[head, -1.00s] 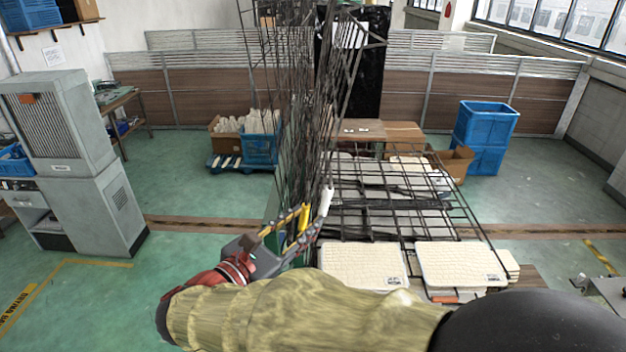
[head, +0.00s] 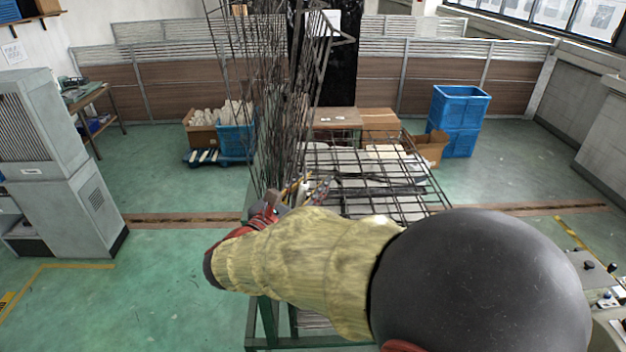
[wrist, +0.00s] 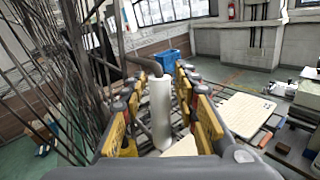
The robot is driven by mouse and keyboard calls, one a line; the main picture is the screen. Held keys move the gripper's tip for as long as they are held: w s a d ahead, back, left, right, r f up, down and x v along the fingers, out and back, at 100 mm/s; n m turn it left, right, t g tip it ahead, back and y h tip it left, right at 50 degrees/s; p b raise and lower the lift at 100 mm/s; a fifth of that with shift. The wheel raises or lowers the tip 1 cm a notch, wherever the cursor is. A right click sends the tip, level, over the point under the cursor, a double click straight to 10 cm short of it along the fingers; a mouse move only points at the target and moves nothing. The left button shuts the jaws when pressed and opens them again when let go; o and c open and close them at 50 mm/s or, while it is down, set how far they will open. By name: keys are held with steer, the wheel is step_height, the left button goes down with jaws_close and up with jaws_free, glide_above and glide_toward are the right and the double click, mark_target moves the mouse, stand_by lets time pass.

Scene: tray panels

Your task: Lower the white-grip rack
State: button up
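The white grip (wrist: 160,112) is a plain white cylinder on a dark bent rod, seen upright in the wrist view. My gripper (wrist: 160,92) has its yellow-padded fingers on either side of the grip, with visible gaps, so it looks open around it. In the head view my gripper (head: 300,190) is at the foot of the raised wire racks (head: 270,100), largely behind my arm. The grip cannot be made out clearly there. Several dark wire panels stand upright, bunched together, and they also show at the left of the wrist view (wrist: 45,70).
Lowered wire panels (head: 400,197) lie flat to the right of the upright ones. Pale trays (wrist: 240,113) lie on them in the wrist view. Blue crates (head: 458,120) and cardboard boxes (head: 380,120) stand behind. A grey cabinet (head: 60,200) stands left, with open green floor between.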

steer(key=shift+w+d, duration=0.15)
steer(key=shift+c, duration=0.4)
jaws_close()
stand_by(0.6)
